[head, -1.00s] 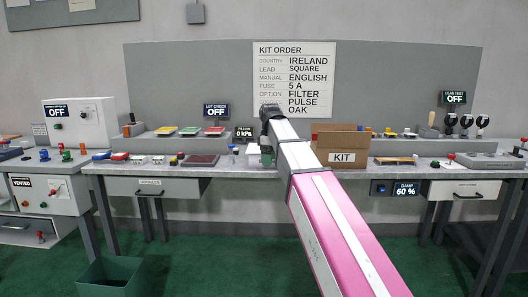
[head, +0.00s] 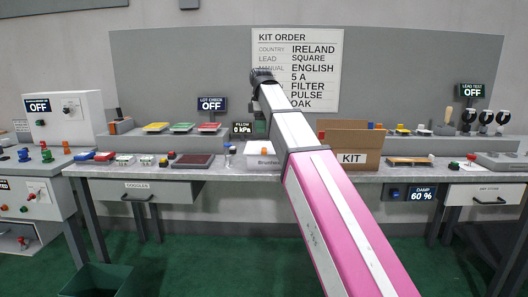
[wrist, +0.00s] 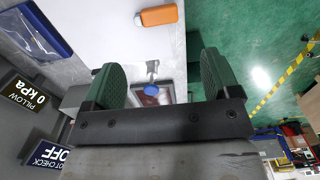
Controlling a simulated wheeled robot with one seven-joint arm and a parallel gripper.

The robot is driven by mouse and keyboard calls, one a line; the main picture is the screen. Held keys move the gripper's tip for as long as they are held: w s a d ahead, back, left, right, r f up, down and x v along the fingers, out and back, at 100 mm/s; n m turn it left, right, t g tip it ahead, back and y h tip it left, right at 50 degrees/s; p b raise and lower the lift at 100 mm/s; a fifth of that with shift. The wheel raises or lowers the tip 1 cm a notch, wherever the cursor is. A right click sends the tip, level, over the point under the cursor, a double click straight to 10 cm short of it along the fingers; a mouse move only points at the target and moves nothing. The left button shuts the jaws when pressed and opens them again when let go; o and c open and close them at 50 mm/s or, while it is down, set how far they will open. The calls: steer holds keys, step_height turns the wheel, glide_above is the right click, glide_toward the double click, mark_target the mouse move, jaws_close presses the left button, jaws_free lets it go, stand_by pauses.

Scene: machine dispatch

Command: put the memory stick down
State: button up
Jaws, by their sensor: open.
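An orange piece with a pale end (wrist: 157,15) lies on a white surface at the top of the wrist view. It may be the memory stick, but I cannot tell for certain. In the head view that white surface seems to be the low white box (head: 262,150) on the bench, and my arm hides part of it. My gripper (wrist: 160,72) is open, its two green fingers apart with nothing held between them. The orange piece is apart from the fingers. In the head view my gripper (head: 261,127) is above the white box, mostly hidden by my own arm.
The cardboard KIT box (head: 352,159) stands right of my arm. The pillow display (head: 242,128) stands behind.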

mark_target(264, 151)
step_height(264, 151, down, 9)
steer(key=shift+s+d, duration=0.1)
steer(key=shift+d, duration=0.05)
steer(key=c, duration=0.8)
steer(key=shift+c, duration=0.2)
